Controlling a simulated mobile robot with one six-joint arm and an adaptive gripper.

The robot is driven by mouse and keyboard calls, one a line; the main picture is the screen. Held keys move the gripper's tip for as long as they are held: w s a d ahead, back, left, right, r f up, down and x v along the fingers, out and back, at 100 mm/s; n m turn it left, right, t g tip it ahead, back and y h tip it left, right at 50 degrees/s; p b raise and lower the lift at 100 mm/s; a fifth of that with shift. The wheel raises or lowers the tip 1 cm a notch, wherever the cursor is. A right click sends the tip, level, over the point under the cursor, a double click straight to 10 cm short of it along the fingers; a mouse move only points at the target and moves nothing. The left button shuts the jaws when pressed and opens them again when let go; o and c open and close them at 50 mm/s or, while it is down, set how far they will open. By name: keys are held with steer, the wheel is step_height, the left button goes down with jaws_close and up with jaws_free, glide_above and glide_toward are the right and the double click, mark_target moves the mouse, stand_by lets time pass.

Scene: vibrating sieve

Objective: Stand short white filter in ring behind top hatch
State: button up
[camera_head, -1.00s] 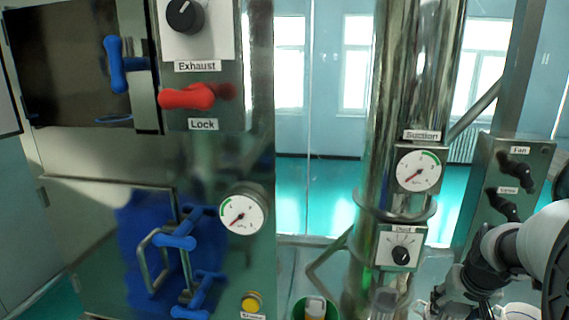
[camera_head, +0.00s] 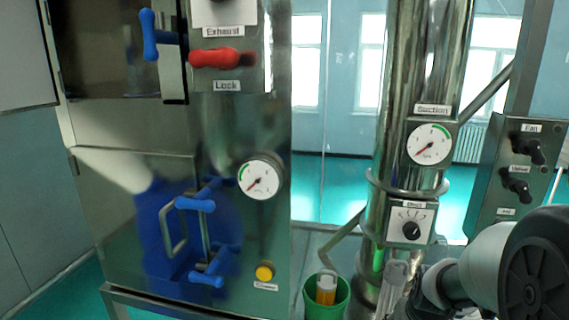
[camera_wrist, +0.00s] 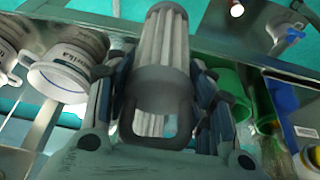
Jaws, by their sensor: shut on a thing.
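My gripper (camera_wrist: 160,95) is shut on a white ribbed filter (camera_wrist: 163,40) with grey end caps and a grey loop handle. The filter points away from the wrist, between the fingers. In the head view a pale filter-like shape (camera_head: 393,285) shows beside my arm at the lower right, in front of the steel column. The upper opening (camera_head: 110,50) of the steel cabinet is dark, at the upper left, far from my gripper. A grey panel (camera_head: 22,50) stands beside it at the left edge. I cannot make out a ring inside.
A blue latch handle (camera_head: 150,35) and a red Lock handle (camera_head: 214,58) flank the opening. The lower hatch (camera_head: 135,230) has blue handles. A green bucket (camera_head: 326,302) holds a yellow-and-white item. White labelled containers (camera_wrist: 68,70) sit left in the wrist view.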

steer(key=s+a+f+n+b, duration=0.1)
steer(key=a+f+b, duration=0.1)
steer(key=a+f, duration=0.4)
steer(key=s+a+f+n+y+b, duration=0.1)
steer(key=s+a+f+b, duration=0.1)
steer(key=a+f, duration=0.4)
steer(key=shift+a+f+n+b, duration=0.4)
steer(key=shift+a+b, duration=0.3)
steer(key=shift+a, duration=0.45)
